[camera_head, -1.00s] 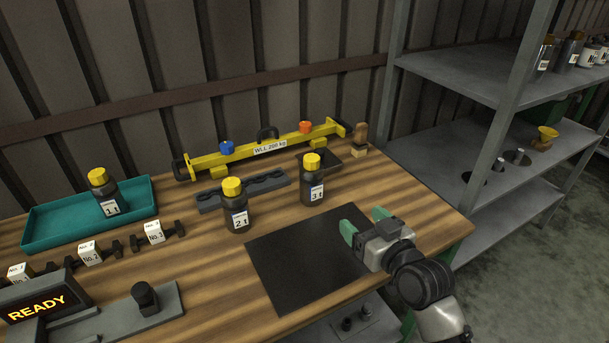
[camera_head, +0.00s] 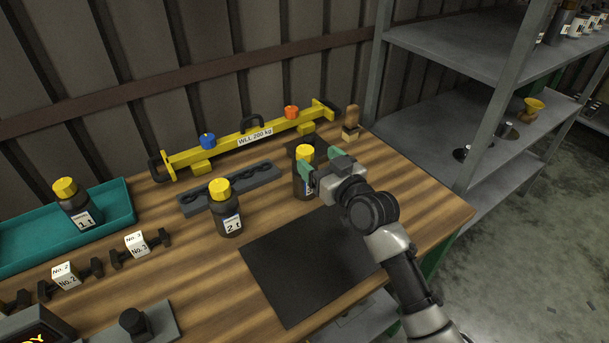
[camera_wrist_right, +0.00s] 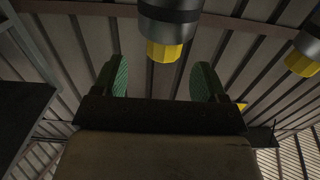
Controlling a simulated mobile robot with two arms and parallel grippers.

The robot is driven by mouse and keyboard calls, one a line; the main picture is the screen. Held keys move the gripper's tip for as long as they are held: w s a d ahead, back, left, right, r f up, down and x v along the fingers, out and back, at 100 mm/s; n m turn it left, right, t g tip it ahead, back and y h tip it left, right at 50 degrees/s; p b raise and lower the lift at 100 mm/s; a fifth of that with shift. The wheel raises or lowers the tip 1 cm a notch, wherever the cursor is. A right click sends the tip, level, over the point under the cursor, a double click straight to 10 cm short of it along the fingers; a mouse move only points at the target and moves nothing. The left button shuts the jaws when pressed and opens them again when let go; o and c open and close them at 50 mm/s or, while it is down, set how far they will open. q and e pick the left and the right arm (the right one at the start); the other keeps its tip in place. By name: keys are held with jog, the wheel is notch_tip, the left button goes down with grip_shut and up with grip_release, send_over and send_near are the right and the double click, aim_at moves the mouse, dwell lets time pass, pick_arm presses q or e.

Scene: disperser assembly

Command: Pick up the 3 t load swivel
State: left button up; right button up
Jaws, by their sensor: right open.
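The 3 t load swivel (camera_head: 305,153) is a dark cylinder with a yellow top, standing upright on the wooden bench. My right gripper (camera_head: 323,167) is open at it, and one green finger partly covers its body and label in the head view. In the right wrist view the swivel (camera_wrist_right: 167,14) appears upside down, lined up between the two spread fingers of the gripper (camera_wrist_right: 160,78). I cannot tell whether it is fully between the fingertips or just beyond them. My left gripper is not in view.
The 2 t swivel (camera_head: 226,212) stands to the left, and the 1 t swivel (camera_head: 77,205) is in the teal tray (camera_head: 120,205). Behind are a yellow lifting beam (camera_head: 230,146) and a dark grey rack (camera_head: 262,178). A bare black mat (camera_head: 300,265) lies in front.

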aim_at(311, 154)
jog(key=x, duration=0.5)
jog(key=shift+a+f+p, duration=0.1)
jog(key=shift+a+p, duration=0.2)
grip_shut()
dwell(0.4)
